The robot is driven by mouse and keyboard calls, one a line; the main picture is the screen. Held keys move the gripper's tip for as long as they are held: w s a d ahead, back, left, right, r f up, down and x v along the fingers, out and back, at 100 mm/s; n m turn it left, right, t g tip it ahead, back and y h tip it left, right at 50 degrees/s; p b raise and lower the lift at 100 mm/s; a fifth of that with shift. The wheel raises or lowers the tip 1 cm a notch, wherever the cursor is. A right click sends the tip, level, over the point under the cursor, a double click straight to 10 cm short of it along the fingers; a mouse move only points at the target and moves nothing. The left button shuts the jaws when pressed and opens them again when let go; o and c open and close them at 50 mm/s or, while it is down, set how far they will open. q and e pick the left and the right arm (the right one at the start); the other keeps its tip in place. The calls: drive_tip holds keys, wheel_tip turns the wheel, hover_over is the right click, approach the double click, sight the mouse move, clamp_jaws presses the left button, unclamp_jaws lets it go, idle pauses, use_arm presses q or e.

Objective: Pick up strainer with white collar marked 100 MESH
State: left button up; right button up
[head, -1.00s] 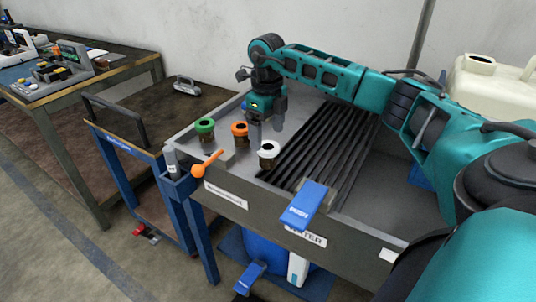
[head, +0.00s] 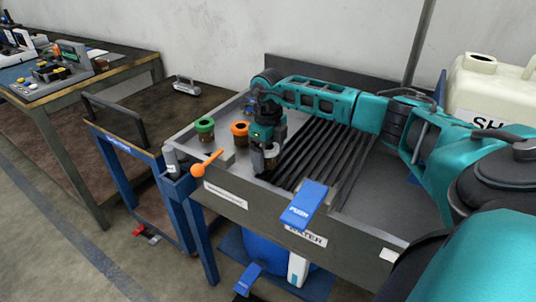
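The strainer with the white collar (head: 271,153) stands on the grey bench top near the front edge, left of the ribbed drain area. My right gripper (head: 265,160) points down at it from above, with its fingers low beside the strainer. The gripper hides much of the collar, and any marking is too small to read. I cannot tell whether the fingers press on it. A green-collared strainer (head: 205,128) and an orange-collared strainer (head: 240,131) stand to its left. My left gripper is not in view.
An orange-knobbed lever (head: 206,163) sits at the bench's front left corner. A blue lever (head: 304,205) overhangs the front edge. The dark ribbed drain (head: 325,150) lies right of the gripper. A white canister (head: 490,90) stands at the right.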

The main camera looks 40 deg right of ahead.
drive_tip(key=c, duration=0.9)
drive_tip(key=shift+r, duration=0.1)
